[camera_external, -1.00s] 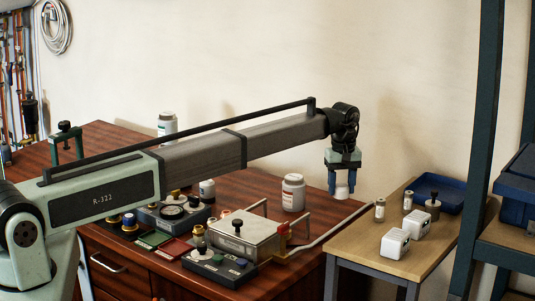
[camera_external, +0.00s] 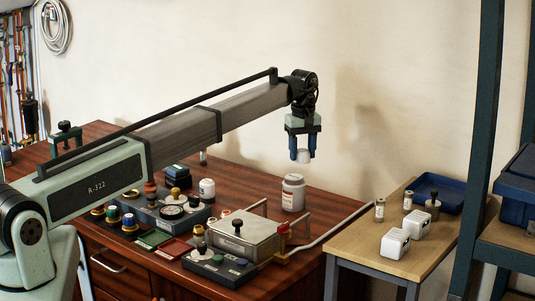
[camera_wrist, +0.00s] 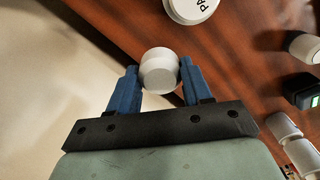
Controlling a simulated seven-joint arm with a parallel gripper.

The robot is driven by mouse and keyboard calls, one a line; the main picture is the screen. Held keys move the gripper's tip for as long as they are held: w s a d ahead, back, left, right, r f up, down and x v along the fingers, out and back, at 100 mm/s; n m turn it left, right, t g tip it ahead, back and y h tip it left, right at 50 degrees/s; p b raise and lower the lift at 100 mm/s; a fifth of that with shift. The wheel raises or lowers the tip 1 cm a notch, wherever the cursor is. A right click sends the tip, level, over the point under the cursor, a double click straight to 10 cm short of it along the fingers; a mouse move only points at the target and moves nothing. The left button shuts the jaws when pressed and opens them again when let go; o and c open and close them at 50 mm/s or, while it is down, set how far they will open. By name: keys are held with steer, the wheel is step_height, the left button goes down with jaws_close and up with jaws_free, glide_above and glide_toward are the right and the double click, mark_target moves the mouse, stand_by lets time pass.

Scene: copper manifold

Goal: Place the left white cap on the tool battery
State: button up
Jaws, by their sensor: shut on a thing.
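My gripper (camera_external: 302,150) is shut on a round white cap (camera_external: 304,156) and holds it in the air above the back of the desk. In the wrist view the cap (camera_wrist: 159,69) sits between the blue fingertips (camera_wrist: 158,80). A dark, block-shaped thing (camera_external: 178,174), which may be the tool battery, stands on the desk to the left, partly behind my arm. In the wrist view a black block with a green light (camera_wrist: 302,91) is at the right edge, apart from the cap.
A white jar (camera_external: 293,193) stands below my gripper, and a smaller white jar (camera_external: 207,190) is farther left. A metal box with handles (camera_external: 237,235) and control panels fill the front. The side table (camera_external: 370,254) holds two white blocks (camera_external: 395,243) (camera_external: 416,225) and a blue tray (camera_external: 447,207).

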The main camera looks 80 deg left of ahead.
steer(key=s+a+r+n, duration=0.2)
steer(key=s+a, duration=0.7)
steer(key=s, duration=0.4)
step_height(320, 180, up, 3)
steer(key=m, duration=0.4)
glide_above(178, 167)
steer(key=shift+f, duration=4.75)
steer(key=shift+f, duration=0.1)
steer(key=o, duration=1)
